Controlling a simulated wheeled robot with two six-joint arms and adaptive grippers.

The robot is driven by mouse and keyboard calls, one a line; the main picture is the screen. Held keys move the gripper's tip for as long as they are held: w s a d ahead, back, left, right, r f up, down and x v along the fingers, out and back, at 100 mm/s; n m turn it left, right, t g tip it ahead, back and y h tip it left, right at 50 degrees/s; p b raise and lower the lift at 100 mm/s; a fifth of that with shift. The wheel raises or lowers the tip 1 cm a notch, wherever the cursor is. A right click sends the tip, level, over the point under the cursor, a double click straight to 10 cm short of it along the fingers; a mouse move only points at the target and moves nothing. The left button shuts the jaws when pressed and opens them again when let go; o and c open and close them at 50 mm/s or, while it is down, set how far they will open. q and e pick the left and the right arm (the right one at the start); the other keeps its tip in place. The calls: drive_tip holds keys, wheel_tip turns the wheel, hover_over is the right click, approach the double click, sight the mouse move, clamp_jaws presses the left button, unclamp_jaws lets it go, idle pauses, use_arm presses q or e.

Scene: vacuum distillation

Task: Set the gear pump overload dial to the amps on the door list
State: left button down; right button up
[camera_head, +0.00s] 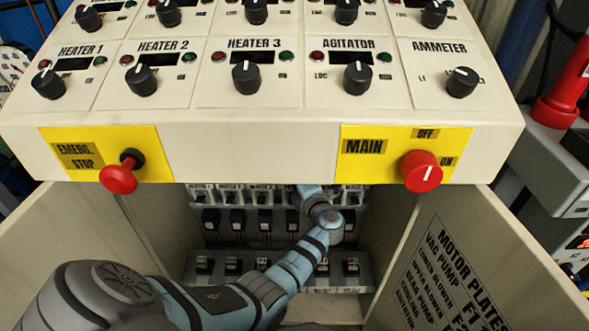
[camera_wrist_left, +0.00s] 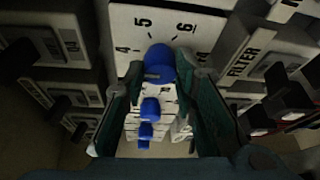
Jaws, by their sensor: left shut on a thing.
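In the left wrist view my left gripper (camera_wrist_left: 161,72) is shut on a blue dial (camera_wrist_left: 160,58). The dial sits on a white face with the numbers 4, 5 and 6 around it. Its pointer setting cannot be made out, and no name for this unit is readable. In the head view my left arm reaches into the open cabinet, and its gripper is mostly hidden under the console's overhang. The door list (camera_head: 455,270), headed MOTOR PLATES, is on the right door. It is slanted, and its amps are cut off or unreadable. My right gripper is in neither view.
The console (camera_head: 285,140) overhangs the cabinet, with a red EMERG. STOP button (camera_head: 118,178) and a red MAIN switch (camera_head: 421,172). Rows of switchgear (camera_head: 265,220) fill the cabinet. In the wrist view, units flank the gripper closely, one marked FILTER (camera_wrist_left: 245,50).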

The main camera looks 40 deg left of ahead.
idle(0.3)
use_arm(q)
drive_tip(key=c, duration=1.3)
unclamp_jaws()
drive_tip(key=v, duration=0.7)
drive_tip(key=shift+d, duration=0.2)
drive_tip(key=shift+s, duration=0.15)
